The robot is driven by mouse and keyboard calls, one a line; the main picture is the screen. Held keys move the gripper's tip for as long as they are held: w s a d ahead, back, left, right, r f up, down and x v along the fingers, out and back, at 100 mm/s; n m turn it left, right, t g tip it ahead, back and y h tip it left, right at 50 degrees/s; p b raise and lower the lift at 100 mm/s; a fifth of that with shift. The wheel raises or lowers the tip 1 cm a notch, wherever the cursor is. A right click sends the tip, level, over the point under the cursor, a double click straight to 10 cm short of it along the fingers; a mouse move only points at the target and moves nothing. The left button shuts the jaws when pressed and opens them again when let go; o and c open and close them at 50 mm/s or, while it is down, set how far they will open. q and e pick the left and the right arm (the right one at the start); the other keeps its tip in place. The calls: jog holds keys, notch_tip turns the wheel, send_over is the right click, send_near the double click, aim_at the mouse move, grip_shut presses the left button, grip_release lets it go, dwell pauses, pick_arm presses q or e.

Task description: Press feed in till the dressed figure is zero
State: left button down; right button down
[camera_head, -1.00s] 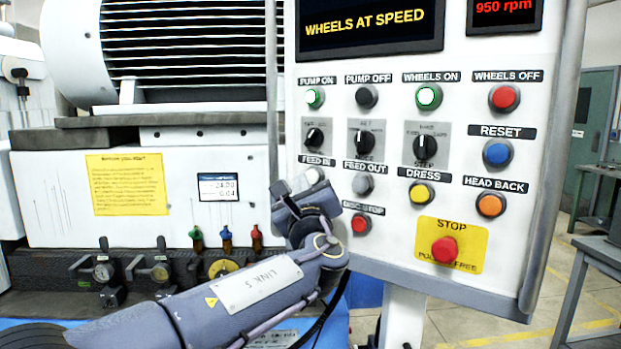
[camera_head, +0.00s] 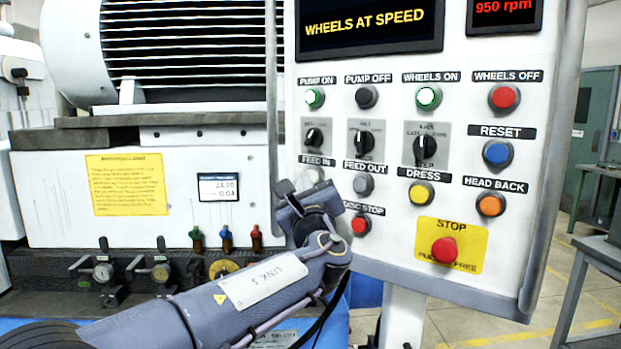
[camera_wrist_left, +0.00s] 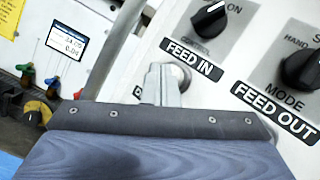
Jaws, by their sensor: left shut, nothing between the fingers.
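The FEED IN button (camera_head: 315,174) is a pale round button under its label on the control panel, partly covered by my left gripper (camera_head: 302,184). In the left wrist view the shut, empty fingers (camera_wrist_left: 162,84) overlap the left side of the FEED IN button (camera_wrist_left: 183,75). I cannot tell whether they touch it. The small readout (camera_head: 219,187) on the machine shows two lines, seemingly 24.00 over 0.04, too blurred to be sure. It also shows in the left wrist view (camera_wrist_left: 67,42). My right gripper is not in view.
FEED OUT (camera_head: 363,184) is just right of FEED IN, and the red DISC STOP (camera_head: 361,223) is below it. The yellow DRESS button (camera_head: 421,193) and red STOP (camera_head: 444,250) are farther right. The panel screen (camera_head: 369,22) reads WHEELS AT SPEED.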

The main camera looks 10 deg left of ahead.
pick_arm(q)
jog(key=shift+w+d, duration=0.2)
jog(key=shift+w, duration=0.25)
dwell(0.8)
jog(key=shift+s, duration=0.15)
jog(key=shift+s+a+b, duration=0.35)
jog(key=shift+s+b, duration=0.1)
jog(key=shift+s, duration=0.2)
jog(key=s, duration=0.1)
jog(key=s+a+b, duration=0.1)
jog(key=s, duration=0.1)
jog(key=s+a+b, duration=0.1)
jog(key=shift+s, duration=0.3)
dwell(0.3)
